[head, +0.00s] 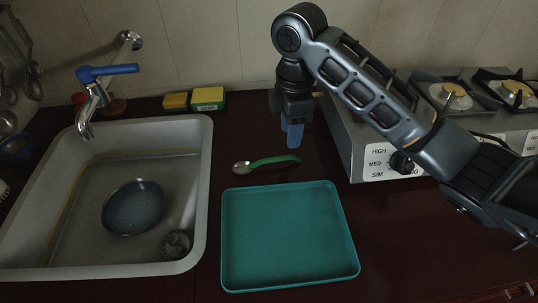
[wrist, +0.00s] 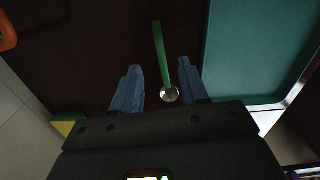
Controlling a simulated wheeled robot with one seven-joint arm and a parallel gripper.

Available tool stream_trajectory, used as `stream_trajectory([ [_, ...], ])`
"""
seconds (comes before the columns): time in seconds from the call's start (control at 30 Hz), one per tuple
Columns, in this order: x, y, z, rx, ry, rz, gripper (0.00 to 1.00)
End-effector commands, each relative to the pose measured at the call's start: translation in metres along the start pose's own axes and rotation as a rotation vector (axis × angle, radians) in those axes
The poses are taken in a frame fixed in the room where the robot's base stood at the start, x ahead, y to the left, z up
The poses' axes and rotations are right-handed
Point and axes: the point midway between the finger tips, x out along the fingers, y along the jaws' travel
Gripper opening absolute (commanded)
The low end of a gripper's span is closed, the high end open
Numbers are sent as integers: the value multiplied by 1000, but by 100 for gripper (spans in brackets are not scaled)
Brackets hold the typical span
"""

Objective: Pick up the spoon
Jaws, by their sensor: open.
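The spoon (head: 267,163) has a green handle and a shiny metal bowl. It lies on the dark red counter (head: 420,225), just behind the teal tray (head: 290,287), with its bowl to the left. My gripper (head: 292,140) is open and empty, pointing down behind the handle end of the spoon in the head view. In the wrist view the spoon (wrist: 162,60) shows between and beyond the two blue fingers of my gripper (wrist: 157,80), its bowl near the fingers. The fingers do not appear to touch it.
A sink (head: 205,180) with a dark bowl (head: 133,207) is at the left. Two sponges (head: 208,98) lie by the wall. A stove (head: 360,160) with knobs stands close to the right of my gripper. The counter right of the tray is clear.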

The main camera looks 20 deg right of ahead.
Motion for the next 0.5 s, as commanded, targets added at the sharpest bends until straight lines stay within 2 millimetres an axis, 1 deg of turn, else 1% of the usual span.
stream_trajectory([
  [0.13,17,-1,0,0,-2,-6,44],
  [0.33,36,-1,-3,-1,0,-4,44],
  [0.5,63,-1,-8,0,1,-5,44],
])
